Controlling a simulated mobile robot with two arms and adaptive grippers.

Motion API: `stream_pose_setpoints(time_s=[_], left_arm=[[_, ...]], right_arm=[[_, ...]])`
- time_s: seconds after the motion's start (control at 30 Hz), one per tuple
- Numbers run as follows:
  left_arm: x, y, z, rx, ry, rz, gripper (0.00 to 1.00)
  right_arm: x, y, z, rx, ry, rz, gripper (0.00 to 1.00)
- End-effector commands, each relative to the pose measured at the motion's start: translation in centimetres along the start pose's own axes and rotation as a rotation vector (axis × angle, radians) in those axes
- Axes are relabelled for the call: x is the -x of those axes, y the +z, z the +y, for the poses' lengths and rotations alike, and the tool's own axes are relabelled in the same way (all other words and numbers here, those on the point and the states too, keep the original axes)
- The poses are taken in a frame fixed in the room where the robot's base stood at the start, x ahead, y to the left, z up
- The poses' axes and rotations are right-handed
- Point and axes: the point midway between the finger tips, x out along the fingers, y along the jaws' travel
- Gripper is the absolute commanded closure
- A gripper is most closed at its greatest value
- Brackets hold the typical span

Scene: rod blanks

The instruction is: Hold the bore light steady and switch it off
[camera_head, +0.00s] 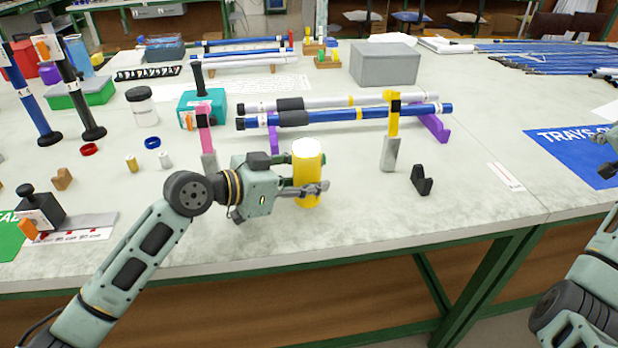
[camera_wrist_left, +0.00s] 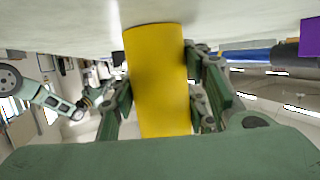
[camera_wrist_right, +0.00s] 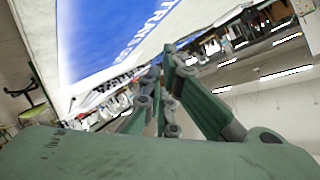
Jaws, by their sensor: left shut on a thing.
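The bore light (camera_head: 308,172) is an upright yellow cylinder with a bright white top, near the front middle of the table. My left gripper (camera_head: 308,188) is shut around its lower body, coming from the left. In the left wrist view the yellow body (camera_wrist_left: 160,85) sits between the two fingers, its end close to the tabletop. I cannot tell any switch on it.
Blue and white rods (camera_head: 375,113) lie on purple supports behind the light. A pink upright (camera_head: 204,130) and a yellow upright (camera_head: 393,125) on grey blocks flank it. A small black cradle (camera_head: 421,181) stands to the right.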

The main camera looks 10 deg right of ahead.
Motion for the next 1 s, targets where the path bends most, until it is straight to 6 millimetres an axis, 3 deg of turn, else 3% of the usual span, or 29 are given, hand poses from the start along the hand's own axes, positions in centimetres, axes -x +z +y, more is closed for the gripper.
stream_pose_setpoints(time_s=[0.1, 0.27, 0.4, 0.6, 0.8, 1.0], left_arm=[[0.0, 0.0, 0.0, 0.000, 0.000, 0.000, 0.94], [0.0, 0.0, 0.0, 0.000, 0.000, 0.000, 0.94], [0.0, 0.0, 0.0, 0.000, 0.000, 0.000, 0.94], [0.0, 0.0, 0.0, 0.000, 0.000, 0.000, 0.94], [0.0, 0.0, 0.0, 0.000, 0.000, 0.000, 0.94], [0.0, 0.0, 0.0, 0.000, 0.000, 0.000, 0.94]], right_arm=[[0.6, 2.2, -5.6, -0.079, -0.169, -0.022, 1.00], [2.5, 5.7, -12.5, -0.208, -0.384, -0.102, 1.00], [5.1, 9.3, -17.9, -0.338, -0.556, -0.215, 1.00], [10.3, 14.8, -24.4, -0.552, -0.760, -0.449, 1.00], [16.1, 21.8, -28.4, -0.803, -0.855, -0.791, 1.00], [19.2, 30.8, -28.0, -0.990, -0.738, -1.140, 1.00]])
